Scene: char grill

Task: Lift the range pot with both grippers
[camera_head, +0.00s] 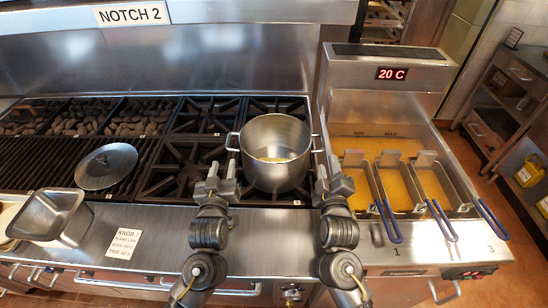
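The range pot (275,170) is a steel pot standing upright on the front right burner grate, with something yellowish at its bottom. Its left loop handle (232,142) and right loop handle (318,143) stick out to the sides. My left gripper (222,172) is open just in front of and below the left handle. My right gripper (329,171) is open beside the pot's right wall, a little in front of the right handle. Both look empty; I cannot tell whether either touches the pot.
A fryer (390,90) showing "20 C" stands to the right, with several blue-handled baskets. A round lid (106,166) lies on the char grill at left. A metal pan (50,217) and a note card (124,243) are on the front ledge.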

